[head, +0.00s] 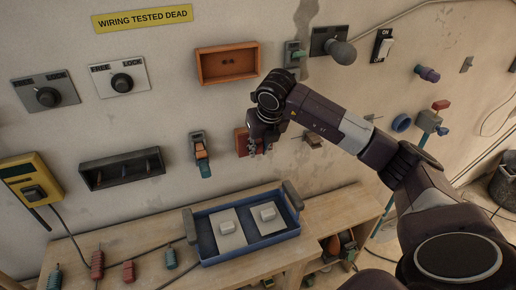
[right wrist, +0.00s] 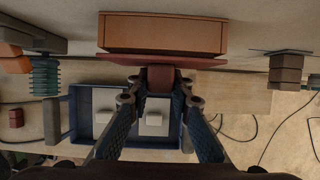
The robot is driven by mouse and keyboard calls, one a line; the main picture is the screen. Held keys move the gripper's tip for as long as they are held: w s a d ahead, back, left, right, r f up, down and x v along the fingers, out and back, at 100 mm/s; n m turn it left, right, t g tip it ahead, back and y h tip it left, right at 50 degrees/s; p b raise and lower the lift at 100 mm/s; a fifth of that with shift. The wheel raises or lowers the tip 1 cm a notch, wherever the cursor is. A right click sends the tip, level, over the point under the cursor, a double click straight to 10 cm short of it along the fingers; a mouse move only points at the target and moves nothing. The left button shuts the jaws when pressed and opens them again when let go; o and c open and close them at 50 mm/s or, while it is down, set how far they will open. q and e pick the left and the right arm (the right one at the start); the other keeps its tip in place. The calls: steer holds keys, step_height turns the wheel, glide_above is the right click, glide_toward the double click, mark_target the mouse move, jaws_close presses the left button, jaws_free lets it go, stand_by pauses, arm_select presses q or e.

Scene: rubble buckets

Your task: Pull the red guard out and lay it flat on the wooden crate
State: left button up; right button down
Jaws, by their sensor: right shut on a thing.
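The red guard (head: 240,142) is at the wall above the blue tray, partly covered by my right gripper (head: 255,148) in the head view. In the right wrist view the guard (right wrist: 120,60) shows as a thin dull-red plate, with a block on its near side between the fingertips of my right gripper (right wrist: 160,92). My right gripper is shut on this block. I cannot tell whether the guard is still seated. I cannot clearly pick out a wooden crate; a pale wooden bench (head: 335,215) stands below. My left gripper is not in view.
A blue tray (head: 240,254) with two pale plates sits on the bench. An orange-brown open box (head: 227,64) is on the wall above. An orange and teal fitting (head: 201,153) is left of the guard.

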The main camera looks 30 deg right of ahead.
steer(key=shift+s+a, duration=0.2)
steer(key=shift+s, duration=0.8)
steer(key=shift+s+a+b, duration=0.1)
steer(key=shift+s+b, duration=0.25)
steer(key=shift+b, duration=0.05)
steer(key=shift+s+a, duration=0.1)
steer(key=shift+s, duration=0.4)
